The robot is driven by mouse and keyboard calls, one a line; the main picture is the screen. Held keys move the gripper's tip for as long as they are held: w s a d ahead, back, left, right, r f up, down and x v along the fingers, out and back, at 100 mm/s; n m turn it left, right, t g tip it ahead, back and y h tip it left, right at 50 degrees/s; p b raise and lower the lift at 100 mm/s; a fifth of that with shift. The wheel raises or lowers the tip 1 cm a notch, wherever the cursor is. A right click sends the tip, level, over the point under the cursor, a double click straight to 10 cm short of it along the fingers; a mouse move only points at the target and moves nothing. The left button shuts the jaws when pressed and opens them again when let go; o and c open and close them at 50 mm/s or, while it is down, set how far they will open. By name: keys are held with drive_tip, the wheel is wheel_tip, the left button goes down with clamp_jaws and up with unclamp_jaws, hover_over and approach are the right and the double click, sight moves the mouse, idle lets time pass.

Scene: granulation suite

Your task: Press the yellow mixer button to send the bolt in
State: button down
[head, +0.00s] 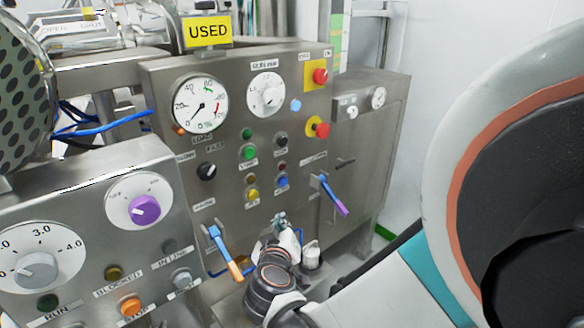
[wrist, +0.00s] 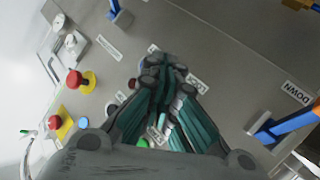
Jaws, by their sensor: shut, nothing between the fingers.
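A yellow button (head: 253,195) sits low in the left button column of the steel control panel (head: 225,180), with a dimmer amber one just above it. The lettering on its label is too small to read. My gripper (head: 280,220) is shut and empty, in front of the panel, lower and to the right of the yellow button. In the wrist view my gripper (wrist: 170,65) points at the panel face, and its fingers cover part of the buttons and labels. I cannot tell whether the fingertips touch the panel. The yellow button is not clearly visible there. I cannot make out a bolt.
A blue-and-orange lever (head: 224,252) sticks out left of my gripper, and a blue-and-purple lever (head: 331,195) to its right. Red stop buttons on yellow plates (head: 318,127) are at the upper right. A lower console with a purple knob (head: 145,209) stands at left.

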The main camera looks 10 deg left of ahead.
sight(253, 195)
drive_tip(key=shift+a, duration=0.1)
drive_tip(key=w+a, duration=0.5)
drive_tip(key=a, duration=0.1)
drive_tip(key=shift+w+a+p, duration=0.3)
drive_tip(key=shift+w, duration=0.1)
idle(1.4)
drive_tip(key=shift+w+a, duration=0.25)
drive_tip(key=shift+a, duration=0.05)
drive_tip(key=shift+w+a, duration=0.3)
idle(0.8)
idle(0.4)
drive_tip(key=shift+s+d+b, duration=0.35)
drive_tip(key=shift+s+d, duration=0.25)
drive_tip(key=shift+d, duration=0.05)
